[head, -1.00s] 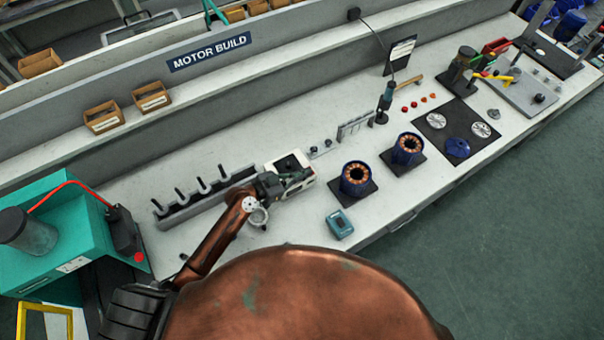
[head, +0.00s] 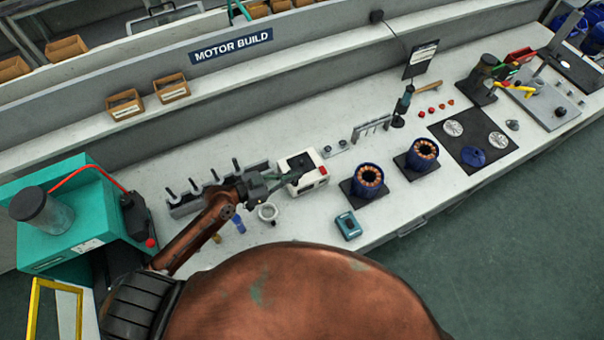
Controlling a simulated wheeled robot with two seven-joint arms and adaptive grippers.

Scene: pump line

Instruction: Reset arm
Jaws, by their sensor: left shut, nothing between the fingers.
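My left arm comes in from the lower left over the bench. Its dark gripper (head: 283,180) is shut and empty, with its tips at the left side of a white box (head: 310,182) that has a dark top and a red button. I cannot tell whether the tips touch the box. A small white ring-shaped part (head: 268,212) lies just below the gripper. The rack with upright pegs (head: 186,208) is behind the forearm, partly hidden by it. My right gripper is not in view.
A teal machine (head: 85,215) stands at the left. Blue (head: 239,224) and yellow (head: 217,238) small parts lie near my forearm. A teal device (head: 348,226) and two blue motor housings (head: 368,182) (head: 423,154) stand right of the box. The bench front is mostly clear.

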